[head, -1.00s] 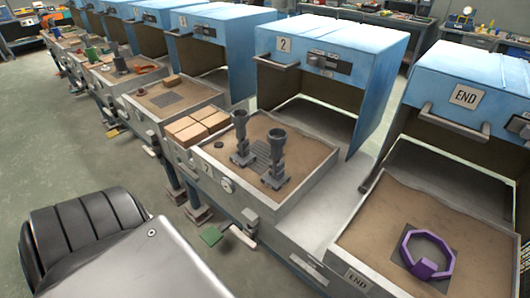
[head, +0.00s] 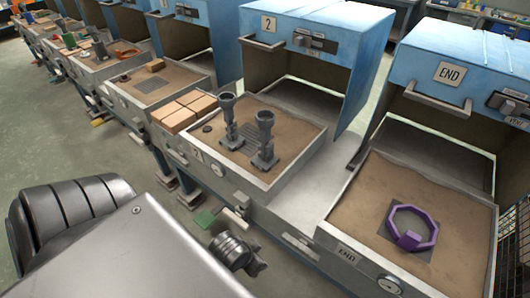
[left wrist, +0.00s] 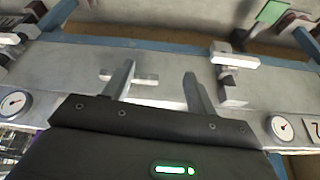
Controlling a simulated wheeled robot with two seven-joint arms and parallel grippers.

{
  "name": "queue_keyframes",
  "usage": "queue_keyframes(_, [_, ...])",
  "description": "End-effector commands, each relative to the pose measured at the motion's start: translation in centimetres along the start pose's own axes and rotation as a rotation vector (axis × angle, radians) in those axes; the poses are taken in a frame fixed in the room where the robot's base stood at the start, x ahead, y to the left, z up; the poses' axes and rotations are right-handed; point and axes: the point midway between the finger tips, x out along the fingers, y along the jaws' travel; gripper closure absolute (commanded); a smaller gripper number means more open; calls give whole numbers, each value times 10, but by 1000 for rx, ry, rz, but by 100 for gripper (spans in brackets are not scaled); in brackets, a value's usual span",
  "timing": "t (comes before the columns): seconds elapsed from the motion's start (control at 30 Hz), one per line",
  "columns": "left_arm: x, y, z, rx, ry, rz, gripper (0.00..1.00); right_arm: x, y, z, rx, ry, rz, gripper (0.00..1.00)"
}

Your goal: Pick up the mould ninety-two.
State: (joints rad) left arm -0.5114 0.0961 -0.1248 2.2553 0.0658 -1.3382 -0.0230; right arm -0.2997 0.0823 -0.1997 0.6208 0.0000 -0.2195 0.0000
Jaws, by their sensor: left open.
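No number ninety-two is readable, so I cannot tell which piece is that mould. Two grey upright funnel-topped pieces stand in the sand tray of bay 2 in the head view, a left one (head: 229,120) and a right one (head: 264,140). A purple eight-sided ring with a block (head: 411,241) lies in the END tray (head: 345,205). My left gripper (left wrist: 158,90) shows in the left wrist view with its fingers apart and nothing between them, in front of a grey bench front. My right gripper is not in view.
Tan blocks (head: 180,116) sit beside the bay 2 tray. Blue hoods (head: 335,25) stand behind the trays. Round gauges (left wrist: 14,104) and a pale handle (left wrist: 235,60) jut from the bench front. Floor at the left is clear.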

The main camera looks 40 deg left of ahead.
Motion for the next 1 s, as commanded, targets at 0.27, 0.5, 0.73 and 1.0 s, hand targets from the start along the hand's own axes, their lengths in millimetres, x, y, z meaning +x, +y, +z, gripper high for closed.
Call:
queue_keyframes(0.27, [-16,-33,-115,-196,386,-77,43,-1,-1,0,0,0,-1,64])
queue_keyframes(0.5, [-21,-79,-189,-351,678,-240,43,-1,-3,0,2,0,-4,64])
queue_keyframes(0.73, [-42,-134,-242,-497,949,-543,43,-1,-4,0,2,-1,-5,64])
queue_keyframes(1.0, [-66,-158,-256,-552,1070,-786,43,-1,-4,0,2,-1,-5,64])
